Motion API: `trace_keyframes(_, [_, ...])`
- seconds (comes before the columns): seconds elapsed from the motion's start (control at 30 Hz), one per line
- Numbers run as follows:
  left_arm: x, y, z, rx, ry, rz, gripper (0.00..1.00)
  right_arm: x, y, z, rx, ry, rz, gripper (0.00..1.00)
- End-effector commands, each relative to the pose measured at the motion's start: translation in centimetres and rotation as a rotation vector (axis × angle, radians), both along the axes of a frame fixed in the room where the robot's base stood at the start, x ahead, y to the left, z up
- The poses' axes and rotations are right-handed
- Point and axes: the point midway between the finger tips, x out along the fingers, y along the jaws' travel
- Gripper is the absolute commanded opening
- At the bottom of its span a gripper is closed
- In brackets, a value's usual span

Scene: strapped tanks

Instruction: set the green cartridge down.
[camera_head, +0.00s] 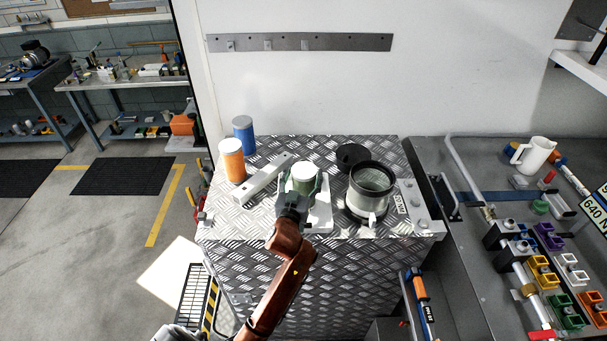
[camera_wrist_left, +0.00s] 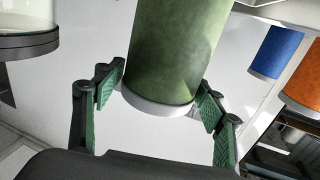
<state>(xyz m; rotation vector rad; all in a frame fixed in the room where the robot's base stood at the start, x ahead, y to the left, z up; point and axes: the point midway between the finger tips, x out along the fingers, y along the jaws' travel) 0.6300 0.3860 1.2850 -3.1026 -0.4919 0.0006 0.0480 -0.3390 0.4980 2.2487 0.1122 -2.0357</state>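The green cartridge (camera_head: 304,178) with pale ends is upright above the middle of the tread-plate box top. My left gripper (camera_head: 302,188) has a finger on either side of it. In the left wrist view the cartridge (camera_wrist_left: 178,50) fills the space between the green pads of my left gripper (camera_wrist_left: 164,88), and both pads appear to touch its sides. A pale bracket (camera_head: 321,217) shows just under and beside the gripper. I cannot tell whether the cartridge's lower end touches anything. My right gripper is not in view.
An orange cartridge (camera_head: 231,161) and a blue cartridge (camera_head: 243,134) stand at the box's back left. A grey bar (camera_head: 262,181) lies beside them. A glass-walled canister (camera_head: 371,189) and a black lid (camera_head: 352,157) are close on the right. A cluttered bench (camera_head: 480,240) adjoins.

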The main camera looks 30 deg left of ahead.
Motion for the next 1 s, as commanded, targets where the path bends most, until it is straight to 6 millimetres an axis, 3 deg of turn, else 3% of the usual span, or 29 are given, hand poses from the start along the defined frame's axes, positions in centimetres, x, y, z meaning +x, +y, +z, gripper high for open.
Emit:
trace_keyframes(0.1, [0.0,0.0,0.0,0.000,0.000,0.000,0.74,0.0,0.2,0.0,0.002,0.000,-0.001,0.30])
trace_keyframes(0.47, [-0.3,-0.1,0.3,0.000,-0.001,-0.001,0.74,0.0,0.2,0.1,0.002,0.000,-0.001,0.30])
trace_keyframes(1.0, [-9.7,-3.1,0.0,-0.002,0.000,0.000,0.74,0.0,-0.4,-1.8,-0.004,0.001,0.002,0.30])
